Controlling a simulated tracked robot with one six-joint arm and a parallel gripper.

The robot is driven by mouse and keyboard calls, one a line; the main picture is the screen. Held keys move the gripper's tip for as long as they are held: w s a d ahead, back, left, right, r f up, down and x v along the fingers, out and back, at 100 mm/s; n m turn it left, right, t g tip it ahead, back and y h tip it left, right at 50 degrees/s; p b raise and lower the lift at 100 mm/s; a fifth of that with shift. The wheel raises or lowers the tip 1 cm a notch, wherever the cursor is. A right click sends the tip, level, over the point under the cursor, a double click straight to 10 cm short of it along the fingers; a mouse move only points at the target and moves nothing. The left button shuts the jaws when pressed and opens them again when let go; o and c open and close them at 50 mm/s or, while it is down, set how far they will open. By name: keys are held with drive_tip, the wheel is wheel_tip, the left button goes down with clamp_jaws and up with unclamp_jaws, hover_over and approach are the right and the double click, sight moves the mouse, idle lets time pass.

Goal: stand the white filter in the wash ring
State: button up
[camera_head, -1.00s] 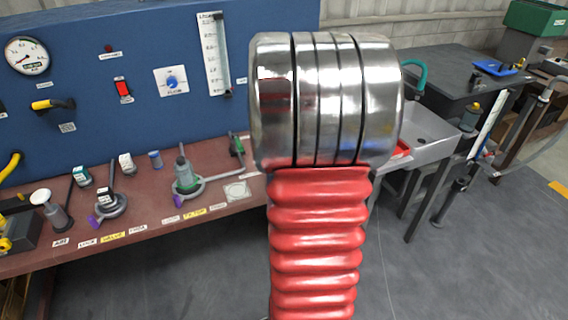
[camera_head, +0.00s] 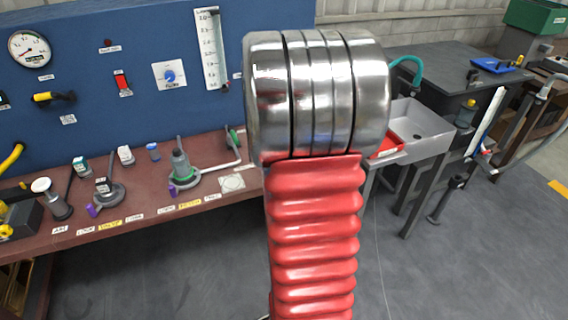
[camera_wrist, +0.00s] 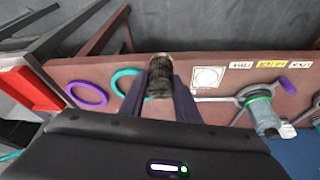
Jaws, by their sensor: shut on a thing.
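My gripper (camera_wrist: 172,85) shows in the wrist view with its two dark fingers shut on a small mottled grey-brown cylinder (camera_wrist: 160,76). I see the cylinder from its end, and it does not look plain white; I cannot tell if it is the white filter. It is over the red-brown bench, left of a white square with a circle (camera_wrist: 208,78). In the head view my arm hides the gripper.
A green-banded fixture (camera_head: 181,167) stands on the bench (camera_head: 140,233). Further left are a white-topped part (camera_head: 41,185) and small capped bottles (camera_head: 125,155). A sink (camera_head: 425,128) with a red tray (camera_head: 387,147) stands to the right. The blue panel (camera_head: 100,110) rises behind the bench.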

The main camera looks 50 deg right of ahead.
drive_tip(key=w+a+f+n+y, duration=0.1)
drive_tip(key=w+a+f+n, duration=0.2)
drive_tip(key=a, duration=0.9)
drive_tip(key=w+a+f+n+y, duration=0.1)
drive_tip(key=w+a+f, duration=0.4)
drive_tip(key=a, duration=0.8)
drive_tip(key=w+a+f+n+t+y, duration=0.1)
drive_tip(key=w+a+f+n, duration=0.3)
drive_tip(key=a+f, duration=0.4)
drive_tip(key=a, duration=0.5)
drive_tip(key=shift+n, duration=0.3)
